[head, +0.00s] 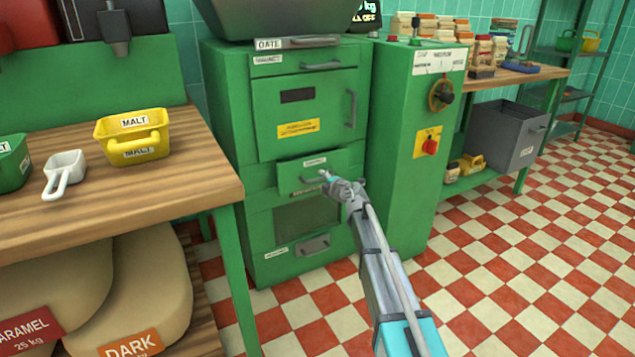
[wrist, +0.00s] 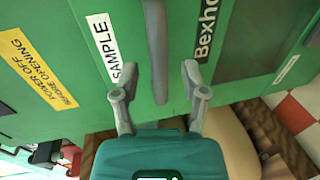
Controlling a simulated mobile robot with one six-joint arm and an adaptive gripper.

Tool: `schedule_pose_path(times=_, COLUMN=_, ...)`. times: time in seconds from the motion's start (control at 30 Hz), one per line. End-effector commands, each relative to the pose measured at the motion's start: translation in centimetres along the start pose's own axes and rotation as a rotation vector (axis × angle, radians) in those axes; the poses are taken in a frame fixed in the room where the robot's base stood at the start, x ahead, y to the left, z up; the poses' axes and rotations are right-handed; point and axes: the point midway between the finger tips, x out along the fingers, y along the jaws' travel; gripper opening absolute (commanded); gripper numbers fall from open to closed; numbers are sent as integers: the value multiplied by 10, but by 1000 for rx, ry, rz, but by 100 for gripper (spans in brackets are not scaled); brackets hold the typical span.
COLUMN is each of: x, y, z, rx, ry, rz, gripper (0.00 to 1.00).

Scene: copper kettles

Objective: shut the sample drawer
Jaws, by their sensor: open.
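The sample drawer (head: 291,174) is a green drawer in the lower middle of the green cabinet. Its front appears to stand out a little from the cabinet face. In the wrist view the white SAMPLE label (wrist: 106,50) lies left of a grey bar handle (wrist: 156,50). My gripper (head: 326,176) is in front of the drawer and covers part of its front and handle in the head view. In the wrist view my gripper (wrist: 155,84) is open, with one finger on each side of the handle's near end. Whether the fingers touch the drawer front I cannot tell.
A larger door with a yellow sticker (head: 298,129) is above the drawer, and a lower panel with a handle (head: 313,245) is below. A green control box (head: 400,210) stands close on the right. A wooden table (head: 190,185) is left. Checkered floor is free at right.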

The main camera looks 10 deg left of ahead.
Motion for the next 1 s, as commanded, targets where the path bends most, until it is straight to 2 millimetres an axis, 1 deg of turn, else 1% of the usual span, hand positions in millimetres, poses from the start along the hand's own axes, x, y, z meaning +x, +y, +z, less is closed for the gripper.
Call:
schedule_pose_path(times=0.03, x=7, y=0, z=1, rx=0, ry=0, rz=0, gripper=57)
schedule_pose_path(times=0.2, x=16, y=0, z=1, rx=1, ry=-1, rz=1, gripper=57)
schedule_pose_path(times=0.57, x=17, y=0, z=0, rx=1, ry=-1, rz=0, gripper=57)
schedule_pose_path(times=0.67, x=17, y=0, z=0, rx=1, ry=-1, rz=0, gripper=40)
schedule_pose_path(times=0.7, x=17, y=0, z=0, rx=1, ry=-1, rz=0, gripper=33)
schedule_pose_path(times=0.87, x=17, y=0, z=0, rx=1, ry=-1, rz=0, gripper=3)
schedule_pose_path(times=0.9, x=17, y=0, z=0, rx=1, ry=-1, rz=0, gripper=0)
schedule_pose_path(times=1.0, x=17, y=0, z=1, rx=1, ry=-1, rz=0, gripper=0)
